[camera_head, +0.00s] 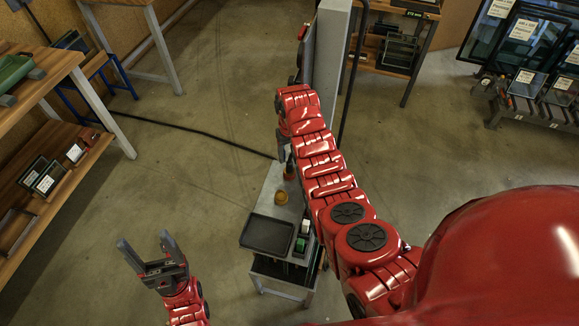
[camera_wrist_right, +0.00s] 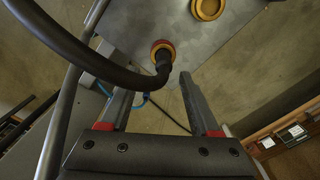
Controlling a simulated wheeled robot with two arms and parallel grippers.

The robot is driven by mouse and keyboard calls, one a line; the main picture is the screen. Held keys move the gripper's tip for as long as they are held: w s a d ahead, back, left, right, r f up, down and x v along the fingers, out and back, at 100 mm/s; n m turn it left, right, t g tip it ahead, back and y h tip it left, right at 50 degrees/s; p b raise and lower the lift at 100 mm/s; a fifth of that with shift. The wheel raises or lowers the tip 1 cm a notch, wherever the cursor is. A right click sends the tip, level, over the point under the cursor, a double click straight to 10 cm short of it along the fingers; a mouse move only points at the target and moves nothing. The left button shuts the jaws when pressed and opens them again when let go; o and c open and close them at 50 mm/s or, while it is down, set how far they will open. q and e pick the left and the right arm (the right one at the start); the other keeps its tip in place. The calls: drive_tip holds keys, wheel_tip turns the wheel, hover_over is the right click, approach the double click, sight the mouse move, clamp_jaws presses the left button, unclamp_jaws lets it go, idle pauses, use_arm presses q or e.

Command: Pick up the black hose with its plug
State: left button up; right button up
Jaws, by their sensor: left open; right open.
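The black hose (camera_wrist_right: 98,66) comes in from the upper left of the right wrist view and curves to its dark plug (camera_wrist_right: 163,66). In the head view the right gripper is over the back of the small cart (camera_head: 262,191), mostly hidden by my arm. My left gripper (camera_head: 144,242) is open and empty, left of the cart.
The cart carries a black tray (camera_head: 267,234), an orange round fitting (camera_head: 281,198) and a green button box (camera_head: 300,245). A grey upright panel (camera_head: 328,50) stands behind it. A black cable (camera_head: 200,132) lies on the floor. A wooden workbench (camera_head: 55,78) is at left.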

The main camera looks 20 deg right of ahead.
sight(290, 161)
drive_tip(key=f, duration=0.1)
drive_tip(key=f+p, duration=0.1)
drive_tip(key=shift+s+a+f, duration=0.25)
drive_tip(key=shift+s+f, duration=0.05)
drive_tip(key=shift+s, duration=0.05)
drive_tip(key=shift+w+f, duration=0.15)
drive_tip(key=shift+f, duration=0.6)
drive_tip(key=shift+c, duration=0.3)
clamp_jaws()
